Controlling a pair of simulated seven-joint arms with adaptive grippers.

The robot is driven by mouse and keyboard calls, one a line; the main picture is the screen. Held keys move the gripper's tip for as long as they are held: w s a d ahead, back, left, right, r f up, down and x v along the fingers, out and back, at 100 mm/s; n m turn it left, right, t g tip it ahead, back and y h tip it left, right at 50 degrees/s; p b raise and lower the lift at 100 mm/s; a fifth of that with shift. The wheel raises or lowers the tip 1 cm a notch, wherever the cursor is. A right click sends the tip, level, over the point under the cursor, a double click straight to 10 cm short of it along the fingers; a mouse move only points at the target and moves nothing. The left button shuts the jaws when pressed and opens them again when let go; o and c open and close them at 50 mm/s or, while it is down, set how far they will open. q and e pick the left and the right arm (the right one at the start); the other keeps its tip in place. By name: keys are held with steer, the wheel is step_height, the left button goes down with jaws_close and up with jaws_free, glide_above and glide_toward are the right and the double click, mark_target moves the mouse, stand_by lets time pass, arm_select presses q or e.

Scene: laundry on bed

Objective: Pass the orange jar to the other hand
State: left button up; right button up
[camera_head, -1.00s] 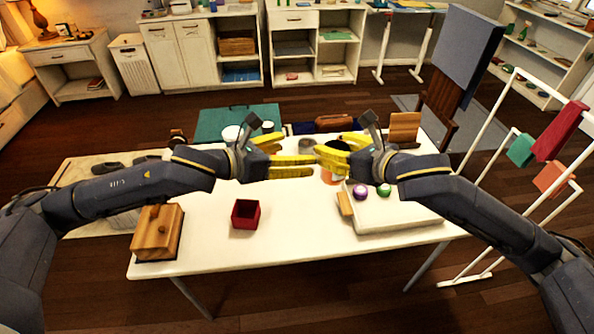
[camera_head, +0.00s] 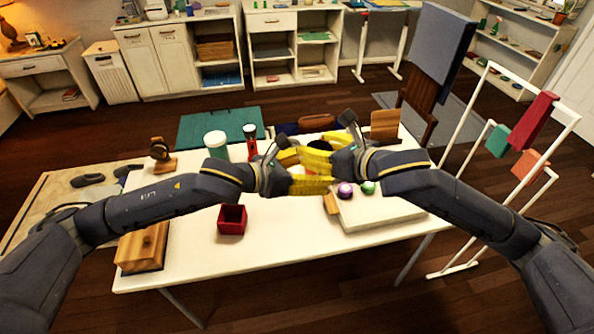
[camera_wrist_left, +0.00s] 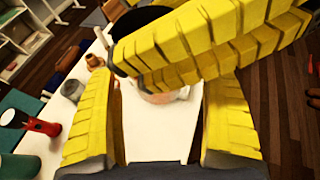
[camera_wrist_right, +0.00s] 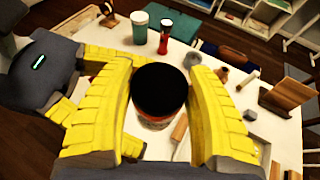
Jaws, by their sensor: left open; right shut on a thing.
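The orange jar has a black lid and an orange band. In the right wrist view the jar (camera_wrist_right: 160,95) stands between the yellow fingers of my right gripper (camera_wrist_right: 150,62), which is shut on it. In the left wrist view the dark lid (camera_wrist_left: 140,20) shows at the top, largely hidden by the right gripper's fingers. My left gripper (camera_wrist_left: 162,85) is open, its fingers spread on either side of the jar's lower part. In the head view the left gripper and right gripper (camera_head: 316,160) overlap above the table, hiding most of the jar.
A drying rack (camera_head: 515,150) stands right.

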arm_select(q)
steer(key=shift+x, duration=1.5)
steer(key=shift+o, duration=0.2)
steer(key=shift+d, duration=0.1)
steer(key=c, duration=1.5)
arm_select(e)
steer(key=o, duration=1.4)
